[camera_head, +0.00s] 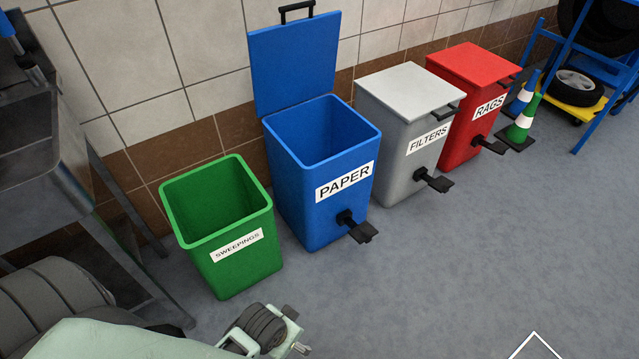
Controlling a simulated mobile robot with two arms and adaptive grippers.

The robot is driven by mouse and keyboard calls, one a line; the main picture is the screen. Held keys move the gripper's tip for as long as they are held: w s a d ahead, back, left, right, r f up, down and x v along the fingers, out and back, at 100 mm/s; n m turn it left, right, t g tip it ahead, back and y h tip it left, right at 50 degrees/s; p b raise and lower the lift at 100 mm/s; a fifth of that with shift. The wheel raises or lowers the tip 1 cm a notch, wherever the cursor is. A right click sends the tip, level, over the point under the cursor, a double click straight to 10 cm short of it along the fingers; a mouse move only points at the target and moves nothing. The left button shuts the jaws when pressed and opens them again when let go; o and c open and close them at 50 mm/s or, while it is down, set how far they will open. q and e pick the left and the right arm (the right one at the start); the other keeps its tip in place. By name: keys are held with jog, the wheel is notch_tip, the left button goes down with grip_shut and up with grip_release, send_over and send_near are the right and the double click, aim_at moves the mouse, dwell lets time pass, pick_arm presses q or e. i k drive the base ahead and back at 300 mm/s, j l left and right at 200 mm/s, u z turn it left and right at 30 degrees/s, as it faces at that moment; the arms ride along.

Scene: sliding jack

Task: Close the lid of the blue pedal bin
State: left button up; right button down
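The blue bin (325,215), labelled PAPER, stands upright against the wall. Its blue lid (296,66) is open, raised nearly vertical behind the bin with a black handle on its top edge. A black pedal (362,232) sticks out at the bin's lower front. The bin's opening faces up, and no contents show. My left arm comes in from the lower left, and its end with the gripper (268,330) is low in front of the bins, apart from the blue bin. I cannot make out its fingers clearly. My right gripper is not in view.
An open green SWEEPINGS bin (223,238) stands left of the blue bin. A closed grey FILTERS bin (405,145) and a closed red RAGS bin (466,120) stand to the right. A cone (520,122) and blue rack are farther right. The front floor is clear.

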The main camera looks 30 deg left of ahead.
aim_at(292, 63)
jog(key=u, duration=1)
